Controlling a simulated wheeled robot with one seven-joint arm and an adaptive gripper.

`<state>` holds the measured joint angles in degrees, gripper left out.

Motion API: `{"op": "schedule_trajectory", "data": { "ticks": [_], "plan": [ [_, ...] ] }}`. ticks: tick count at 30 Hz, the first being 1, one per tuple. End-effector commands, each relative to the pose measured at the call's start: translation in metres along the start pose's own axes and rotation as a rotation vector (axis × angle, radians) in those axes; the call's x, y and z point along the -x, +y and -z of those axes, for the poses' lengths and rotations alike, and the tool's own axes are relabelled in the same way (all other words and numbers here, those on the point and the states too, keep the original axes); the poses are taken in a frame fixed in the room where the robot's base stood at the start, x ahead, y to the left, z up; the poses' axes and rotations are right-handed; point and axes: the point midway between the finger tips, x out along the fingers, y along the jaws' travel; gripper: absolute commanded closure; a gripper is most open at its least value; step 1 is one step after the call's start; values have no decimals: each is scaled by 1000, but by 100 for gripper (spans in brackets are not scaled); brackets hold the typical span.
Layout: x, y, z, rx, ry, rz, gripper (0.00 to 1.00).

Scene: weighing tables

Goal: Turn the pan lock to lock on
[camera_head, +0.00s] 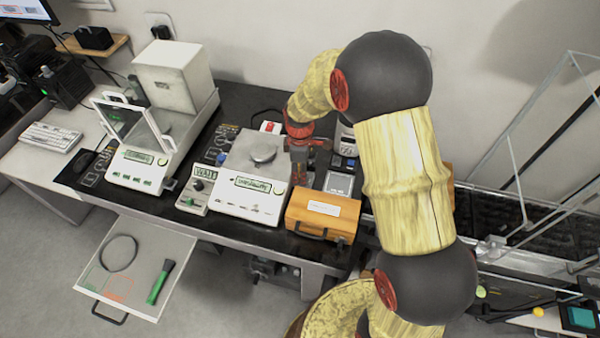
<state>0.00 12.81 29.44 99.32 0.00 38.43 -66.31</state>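A white balance (232,190) with a round pan (262,151) and a front display stands in the middle of the dark table. A small control box (193,198) with a dark knob and a green part stands at its left. A small red part (270,127) shows behind the balance. I cannot tell for sure which part is the pan lock, nor its setting. My gripper (299,178) points down at the balance's right edge, behind the wooden box. Its fingers are small and dark here, so their opening and any contact are unclear.
A wooden box (297,220) with a handle stands right of the balance. Another balance (120,177) with a raised clear cover stands left. An open drawer (150,302) with a green-handled tool juts out in front. My arm hides much of the right side.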

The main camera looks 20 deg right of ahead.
Motion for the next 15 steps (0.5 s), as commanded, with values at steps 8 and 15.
{"op": "schedule_trajectory", "data": {
  "ticks": [8,15],
  "plan": [
    [0,0,0,0,0,0,88],
    [0,0,0,0,0,0,100]
  ]
}}
